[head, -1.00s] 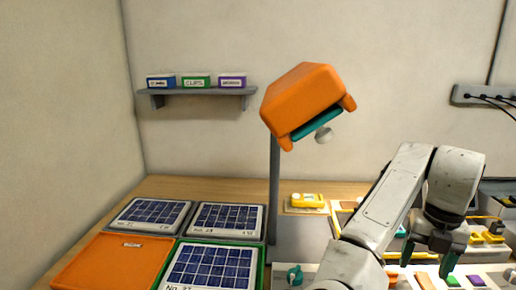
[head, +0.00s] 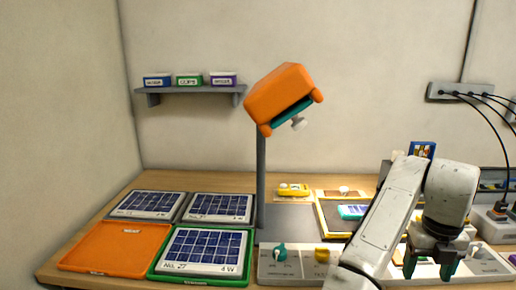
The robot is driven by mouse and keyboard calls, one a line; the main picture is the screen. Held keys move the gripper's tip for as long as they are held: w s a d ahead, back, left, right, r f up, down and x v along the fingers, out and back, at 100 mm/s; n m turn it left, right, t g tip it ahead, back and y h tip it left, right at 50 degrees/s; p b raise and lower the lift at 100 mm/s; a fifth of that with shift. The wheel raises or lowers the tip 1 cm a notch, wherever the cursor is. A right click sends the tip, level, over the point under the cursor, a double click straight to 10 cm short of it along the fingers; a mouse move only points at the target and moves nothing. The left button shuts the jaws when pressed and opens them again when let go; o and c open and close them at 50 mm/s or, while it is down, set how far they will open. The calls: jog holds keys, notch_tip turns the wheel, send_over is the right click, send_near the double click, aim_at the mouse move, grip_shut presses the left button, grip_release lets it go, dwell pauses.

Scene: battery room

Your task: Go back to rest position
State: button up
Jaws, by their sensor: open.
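My gripper (head: 431,266) hangs at the lower right of the head view, fingers pointing down. Its two green-tipped fingers are apart and nothing shows between them. It is over or in front of the pale control panel (head: 301,266) along the front of the bench; the exact height above it is hard to tell. My arm hides part of the bench behind it.
An orange lamp head (head: 280,95) on a grey post (head: 261,185) stands mid-bench. Solar panels, one in a green tray (head: 250,262), and an empty orange tray (head: 115,252) lie left. A yellow device (head: 293,190) lies behind. A power strip (head: 460,92) with cables hangs right.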

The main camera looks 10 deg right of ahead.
jog(key=s+d+f+n+t+h, duration=0.15)
jog(key=s+f+n, duration=0.35)
jog(key=n, duration=0.5)
jog(key=s+f+n+h, duration=0.35)
jog(key=f+n, duration=0.45)
jog(key=n, duration=0.3)
jog(key=s+a+f+n+y, duration=0.3)
jog(key=s+a+f+n, duration=0.3)
jog(key=s+a+n, duration=0.2)
jog(key=s+a+f+n+y, duration=0.2)
jog(key=s+a+f+n, duration=0.4)
jog(key=s+a+n, duration=0.2)
jog(key=a+n, duration=0.2)
jog(key=n, duration=0.2)
jog(key=shift+s+a+f+y, duration=0.2)
jog(key=shift+f+y, duration=0.05)
jog(key=shift+y, duration=0.15)
jog(key=shift+g, duration=0.25)
